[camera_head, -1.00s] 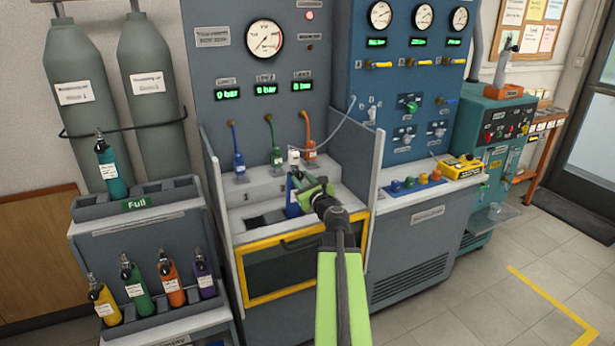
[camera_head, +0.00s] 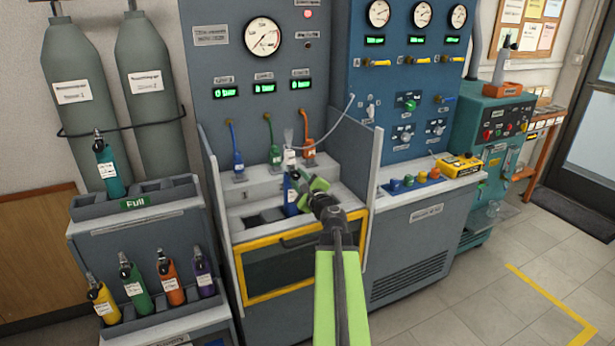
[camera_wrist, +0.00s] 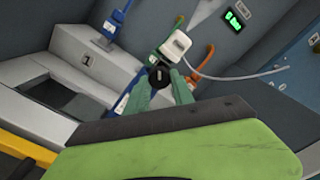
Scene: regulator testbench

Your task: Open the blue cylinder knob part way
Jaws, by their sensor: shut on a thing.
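The blue cylinder (camera_head: 291,196) stands upright in a slot of the grey test bench. A white connector (camera_head: 289,158) sits at its top, with a pale hose running from it. The wrist view shows the round black knob (camera_wrist: 160,77) below the white connector (camera_wrist: 177,45). My gripper (camera_head: 302,181) reaches in from the right of the cylinder at knob height. In the wrist view its green fingers (camera_wrist: 159,84) lie on both sides of the knob and are shut on it. My fingers hide much of the cylinder's body in the wrist view.
Grey side panels (camera_head: 352,165) flank the bench, and a yellow-framed door (camera_head: 300,258) is below. Blue, green and orange hoses (camera_head: 306,140) hang behind the cylinder. A rack (camera_head: 140,235) with several coloured cylinders stands at left. The floor at right is clear.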

